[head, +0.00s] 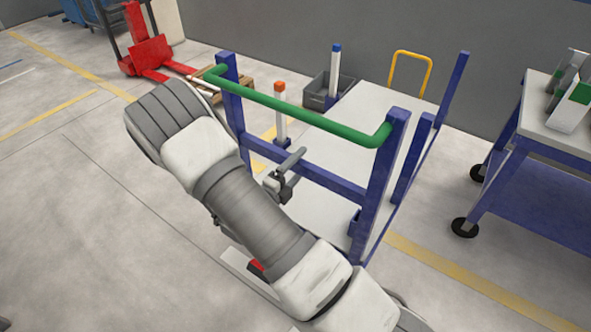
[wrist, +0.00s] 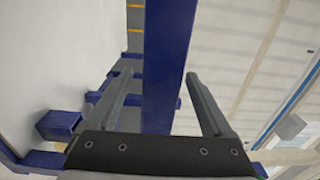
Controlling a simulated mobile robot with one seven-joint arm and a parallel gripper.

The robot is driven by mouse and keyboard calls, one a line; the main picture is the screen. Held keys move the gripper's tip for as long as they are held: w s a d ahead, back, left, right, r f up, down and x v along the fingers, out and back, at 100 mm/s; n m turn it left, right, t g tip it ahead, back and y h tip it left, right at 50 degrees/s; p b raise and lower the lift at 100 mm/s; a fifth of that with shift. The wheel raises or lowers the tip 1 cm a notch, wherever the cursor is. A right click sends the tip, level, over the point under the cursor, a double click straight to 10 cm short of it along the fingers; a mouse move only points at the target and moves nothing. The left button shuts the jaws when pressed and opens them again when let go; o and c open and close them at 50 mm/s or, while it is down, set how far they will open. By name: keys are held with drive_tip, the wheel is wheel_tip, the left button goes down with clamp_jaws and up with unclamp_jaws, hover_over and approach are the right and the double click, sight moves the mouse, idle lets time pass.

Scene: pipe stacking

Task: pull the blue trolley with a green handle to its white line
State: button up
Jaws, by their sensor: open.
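The blue trolley (head: 376,185) stands in the middle of the head view, with a pale flat bed and blue posts. Its green handle (head: 300,112) runs across the top between two posts. My gripper (head: 292,168) is below the handle, close to the trolley's blue crossbar. In the wrist view my gripper (wrist: 161,76) is open, and a blue bar (wrist: 168,45) of the trolley shows between its fingers. I cannot tell whether the fingers touch it. A white strip (head: 238,264) lies on the floor, partly hidden by my arm.
A second blue trolley (head: 540,170) with items on top stands at the right. A grey crate (head: 318,90) and a yellow hoop (head: 410,70) are near the wall. A red pallet truck (head: 148,52) stands at the back left. The floor at the left is clear.

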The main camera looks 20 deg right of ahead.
clamp_jaws()
idle(0.4)
drive_tip(key=shift+s+f, duration=0.1)
drive_tip(key=shift+f, duration=0.05)
idle(0.9)
